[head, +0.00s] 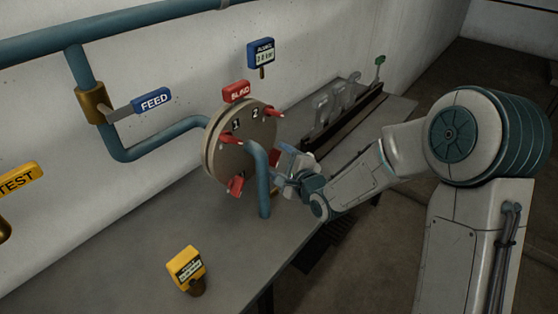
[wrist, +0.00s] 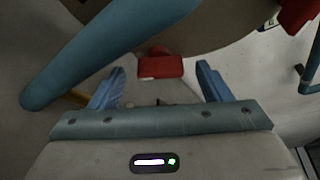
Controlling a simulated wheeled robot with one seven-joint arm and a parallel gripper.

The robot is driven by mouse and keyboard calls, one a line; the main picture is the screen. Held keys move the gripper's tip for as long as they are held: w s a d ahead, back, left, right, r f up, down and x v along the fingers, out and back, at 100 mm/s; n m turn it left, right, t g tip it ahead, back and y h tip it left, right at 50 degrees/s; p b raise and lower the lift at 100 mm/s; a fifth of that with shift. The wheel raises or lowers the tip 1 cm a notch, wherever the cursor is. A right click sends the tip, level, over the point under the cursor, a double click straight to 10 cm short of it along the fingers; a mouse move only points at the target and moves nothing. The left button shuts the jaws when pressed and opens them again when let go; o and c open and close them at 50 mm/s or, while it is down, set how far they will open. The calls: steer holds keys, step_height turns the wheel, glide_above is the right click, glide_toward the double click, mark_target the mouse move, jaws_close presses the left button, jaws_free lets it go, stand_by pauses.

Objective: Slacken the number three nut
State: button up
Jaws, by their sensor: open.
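A round tan flange (head: 213,160) carries red nuts with handles and black numbers; 1 and 2 are readable on its upper face. One red nut (head: 275,113) is at its upper right and another (head: 236,185) at its lower left. A red nut at the lower right (head: 275,157) is partly behind my gripper (head: 284,163); no number beside it is readable. In the wrist view, a red nut piece (wrist: 160,67) shows between the blue fingers of my open gripper (wrist: 160,78).
A teal pipe (head: 263,185) drops from the flange to the grey bench (head: 130,235), close to my gripper; it crosses the wrist view's upper left (wrist: 110,50). A yellow gauge (head: 186,264) stands at the front. A lever rack (head: 340,118) stands behind right.

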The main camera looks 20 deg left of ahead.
steer(key=shift+w+a+f, duration=0.1)
steer(key=shift+w+a, duration=0.25)
steer(key=shift+a, duration=0.05)
steer(key=c, duration=1)
